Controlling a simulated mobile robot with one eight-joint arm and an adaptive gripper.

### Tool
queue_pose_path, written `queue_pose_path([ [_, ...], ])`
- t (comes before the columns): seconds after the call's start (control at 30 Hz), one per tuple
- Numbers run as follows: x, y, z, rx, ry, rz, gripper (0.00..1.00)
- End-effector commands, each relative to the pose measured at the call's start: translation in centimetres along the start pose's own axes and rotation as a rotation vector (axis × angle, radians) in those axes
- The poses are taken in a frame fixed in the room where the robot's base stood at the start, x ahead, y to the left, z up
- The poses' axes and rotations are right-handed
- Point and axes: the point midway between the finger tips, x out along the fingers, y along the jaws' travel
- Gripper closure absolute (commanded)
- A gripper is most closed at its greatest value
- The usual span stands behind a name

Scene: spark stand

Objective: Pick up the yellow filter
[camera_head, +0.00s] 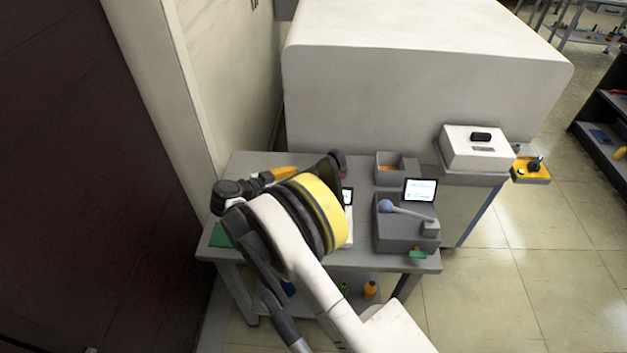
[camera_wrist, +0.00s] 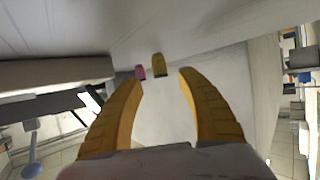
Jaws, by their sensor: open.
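The yellow filter (camera_wrist: 159,66) appears in the wrist view as a small, upright, dull-yellow piece. It is just beyond my gripper (camera_wrist: 160,77), in line with the gap between the two orange-yellow fingers. The fingers are spread and nothing is between them. A small pink piece (camera_wrist: 140,72) stands close to the left of the filter. In the head view my gripper (camera_head: 286,172) is low over the back left of the grey table (camera_head: 262,158), partly hidden by my arm. I cannot make out the yellow filter in that view.
A grey bin (camera_head: 392,240) holding a blue-ended tool (camera_head: 386,206), a smaller bin (camera_head: 388,178) and a small screen (camera_head: 420,190) are at the table's right. A large white casing (camera_head: 420,80) rises behind. A green piece (camera_head: 221,236) lies at the left edge.

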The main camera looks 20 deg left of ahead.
Motion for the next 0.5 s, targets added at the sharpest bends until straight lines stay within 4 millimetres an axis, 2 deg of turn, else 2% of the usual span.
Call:
queue_pose_path([
  [0.17,1.6,0.0,0.2,-0.001,0.0,0.002,0.54],
  [0.4,5.3,0.0,0.4,0.0,0.0,0.001,0.54],
  [0.5,5.7,-0.1,0.2,0.0,0.0,0.001,0.54],
])
